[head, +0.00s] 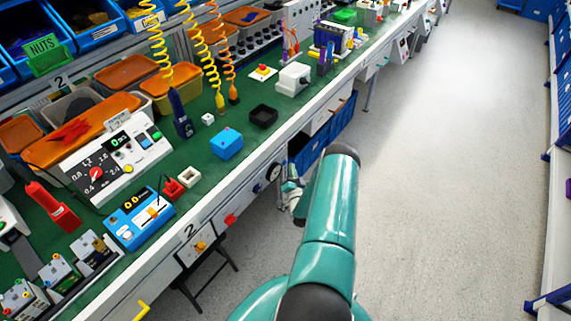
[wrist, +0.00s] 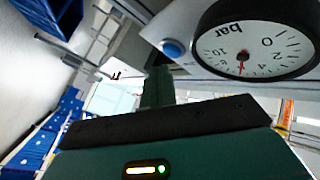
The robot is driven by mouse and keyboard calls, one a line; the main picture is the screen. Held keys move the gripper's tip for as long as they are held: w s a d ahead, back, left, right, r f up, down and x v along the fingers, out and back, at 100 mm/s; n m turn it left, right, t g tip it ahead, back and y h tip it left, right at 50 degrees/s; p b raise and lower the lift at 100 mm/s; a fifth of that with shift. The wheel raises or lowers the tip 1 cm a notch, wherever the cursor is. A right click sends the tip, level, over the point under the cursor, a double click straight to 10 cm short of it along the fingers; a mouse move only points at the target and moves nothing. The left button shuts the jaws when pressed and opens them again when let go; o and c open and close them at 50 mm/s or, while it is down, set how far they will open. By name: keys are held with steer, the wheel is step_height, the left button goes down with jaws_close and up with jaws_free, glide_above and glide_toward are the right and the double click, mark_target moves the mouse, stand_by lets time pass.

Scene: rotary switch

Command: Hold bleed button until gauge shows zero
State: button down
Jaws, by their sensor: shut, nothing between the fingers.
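The round pressure gauge (wrist: 290,58) has a black rim and a white face marked "bar". Its red needle points near the 6, away from 0. The blue bleed button (wrist: 172,48) sits on the pale panel left of the gauge. My gripper (wrist: 159,72) is shut and empty, its dark green fingers just below the button in the wrist view. I cannot tell whether they touch it. In the head view the gauge (head: 273,172) shows small on the bench front, with my gripper (head: 290,187) beside it; the button is not discernible there.
The green bench top (head: 195,150) above holds a control box (head: 118,155), a blue block (head: 227,144) and other gear. Blue bins (head: 308,157) are under the bench to the right of the gauge. The grey aisle floor (head: 450,180) is clear.

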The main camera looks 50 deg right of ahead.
stand_by(0.8)
steer(key=shift+w, duration=0.4)
steer(key=shift+w+a, duration=0.1)
steer(key=shift+w, duration=0.35)
stand_by(1.6)
steer(key=shift+s, duration=0.1)
stand_by(1.3)
steer(key=shift+s, duration=0.75)
steer(key=shift+s+d, duration=0.2)
steer(key=shift+s, duration=1.05)
steer(key=shift+s+d, duration=0.15)
steer(key=shift+s, duration=1.1)
